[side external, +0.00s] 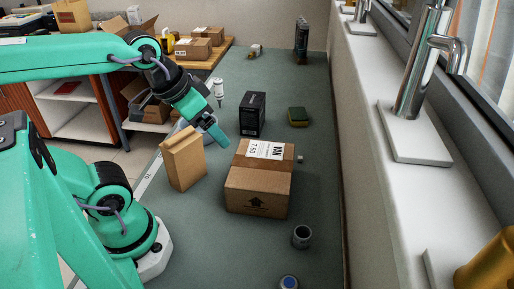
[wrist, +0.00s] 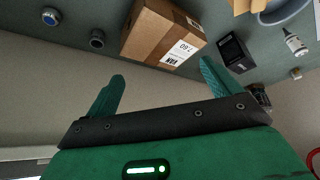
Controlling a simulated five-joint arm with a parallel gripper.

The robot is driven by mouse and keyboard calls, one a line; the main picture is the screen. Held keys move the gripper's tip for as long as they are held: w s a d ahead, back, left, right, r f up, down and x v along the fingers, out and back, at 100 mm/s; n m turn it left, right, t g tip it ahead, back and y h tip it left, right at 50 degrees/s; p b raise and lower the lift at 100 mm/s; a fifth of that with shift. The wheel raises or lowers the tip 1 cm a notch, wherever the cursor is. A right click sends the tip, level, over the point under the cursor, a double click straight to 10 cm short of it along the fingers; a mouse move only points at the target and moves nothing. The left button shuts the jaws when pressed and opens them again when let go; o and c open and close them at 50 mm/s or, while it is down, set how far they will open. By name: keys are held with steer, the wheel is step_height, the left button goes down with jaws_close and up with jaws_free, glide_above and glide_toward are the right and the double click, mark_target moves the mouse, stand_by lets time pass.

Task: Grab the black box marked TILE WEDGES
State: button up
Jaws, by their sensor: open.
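A black box (side external: 252,116) stands upright on the grey-green bench top, behind the large cardboard carton. Its printing is too small to read in either view. In the wrist view the black box (wrist: 234,53) shows just beyond the right fingertip. My gripper (side external: 218,138) is in the air to the left of the black box and in front of it, above the area between a tan box and the carton. In the wrist view its two teal fingers (wrist: 163,72) are spread apart with nothing between them.
The cardboard carton (side external: 258,192) and the tan box (side external: 183,160) stand in front of the black box. A sponge (side external: 298,117) lies to its right and a white bottle (side external: 218,90) stands to its left. A dark upright item (side external: 301,42) stands far back. A windowsill borders the right.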

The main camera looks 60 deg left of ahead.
steer(key=shift+w+r, duration=0.1)
steer(key=w, duration=0.1)
steer(key=n+g, duration=0.6)
steer(key=n, duration=0.2)
glide_above(253, 99)
steer(key=f, duration=1.1)
steer(key=shift+s+d, duration=0.2)
steer(key=shift+d, duration=0.1)
steer(key=shift+w+a+f+n, duration=0.1)
steer(key=shift+a+f+n, duration=0.15)
steer(key=shift+n, duration=0.05)
steer(key=shift+f, duration=0.1)
steer(key=shift+f, duration=1.2)
